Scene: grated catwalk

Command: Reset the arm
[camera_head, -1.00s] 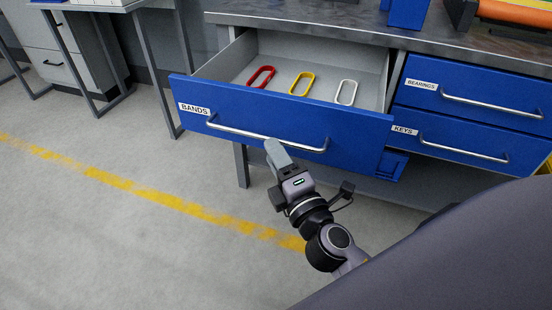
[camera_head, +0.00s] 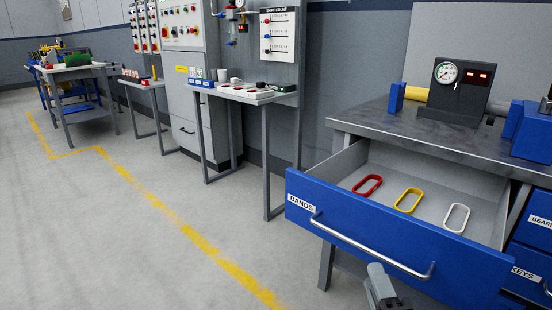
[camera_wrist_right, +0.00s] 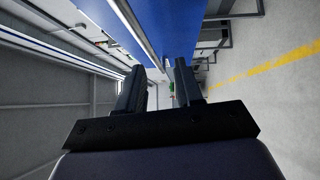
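My right gripper (camera_head: 380,283) shows at the bottom edge of the head view, just below the bar handle (camera_head: 372,248) of the pulled-out blue BANDS drawer (camera_head: 465,270). In the right wrist view its two fingers (camera_wrist_right: 160,68) stand apart with nothing held between them. The drawer front (camera_wrist_right: 185,25) and its handle (camera_wrist_right: 137,35) lie ahead of the fingers there. Most of the right arm is outside the head view. My left gripper is in neither view.
A red band (camera_head: 367,186), a yellow band (camera_head: 409,201) and a white band (camera_head: 457,217) lie in the open drawer. The metal workbench (camera_head: 440,140) carries a gauge box (camera_head: 457,88). Open floor (camera_head: 100,240) with a yellow line lies to the left.

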